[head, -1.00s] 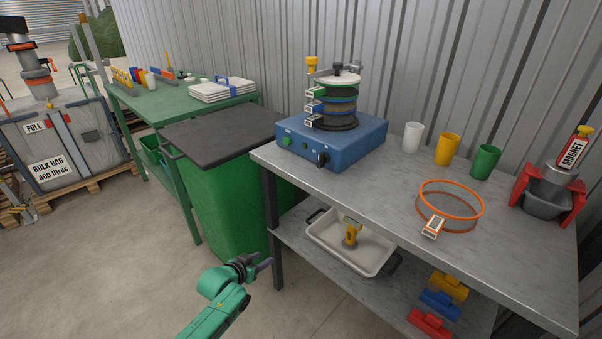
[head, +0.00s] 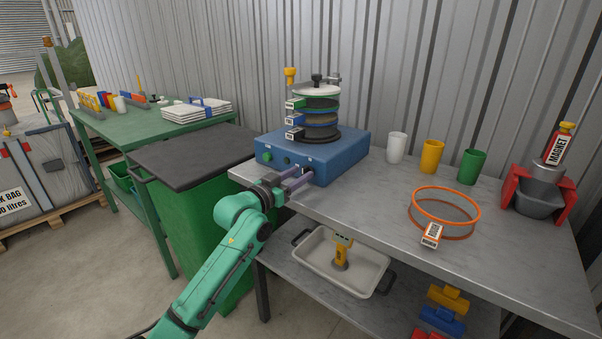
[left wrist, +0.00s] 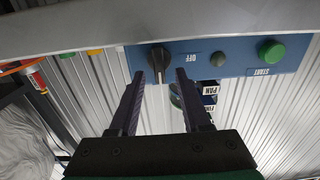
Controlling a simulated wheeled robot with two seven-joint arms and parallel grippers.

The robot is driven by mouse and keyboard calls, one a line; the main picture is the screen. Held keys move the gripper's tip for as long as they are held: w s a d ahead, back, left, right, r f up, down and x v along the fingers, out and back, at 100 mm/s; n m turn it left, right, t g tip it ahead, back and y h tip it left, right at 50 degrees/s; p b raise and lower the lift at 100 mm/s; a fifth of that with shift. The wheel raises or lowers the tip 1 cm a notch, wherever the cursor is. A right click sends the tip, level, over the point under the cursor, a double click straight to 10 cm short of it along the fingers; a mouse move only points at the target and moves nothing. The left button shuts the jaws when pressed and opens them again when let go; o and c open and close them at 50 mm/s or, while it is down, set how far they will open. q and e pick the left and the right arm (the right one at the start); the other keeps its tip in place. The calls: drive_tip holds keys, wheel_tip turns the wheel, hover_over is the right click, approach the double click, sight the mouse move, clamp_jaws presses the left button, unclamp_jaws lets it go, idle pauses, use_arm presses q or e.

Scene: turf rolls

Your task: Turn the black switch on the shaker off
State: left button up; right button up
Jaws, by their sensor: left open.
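The shaker (head: 325,158) is a blue box with a stack of sieves (head: 318,112), standing on the grey bench. Its black switch (left wrist: 159,62) shows in the left wrist view, which is upside down. The switch has a pale mark pointing down in that picture; the OFF label (left wrist: 192,57) is to its right. My left gripper (head: 303,178) is at the shaker's front face and covers most of the switch in the head view. In the left wrist view its open fingers (left wrist: 159,76) lie either side of the switch's lower end; contact cannot be told. My right gripper is not in view.
A green START button (left wrist: 271,51) is on the same panel. White, yellow and green cups (head: 432,156) and an orange-rimmed sieve (head: 444,190) stand on the bench (head: 370,210). A green bin with dark lid (head: 190,155) is left of it. A tray (head: 310,275) sits on the lower shelf.

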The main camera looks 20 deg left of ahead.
use_arm(q)
drive_tip(key=shift+x, duration=0.75)
clamp_jaws()
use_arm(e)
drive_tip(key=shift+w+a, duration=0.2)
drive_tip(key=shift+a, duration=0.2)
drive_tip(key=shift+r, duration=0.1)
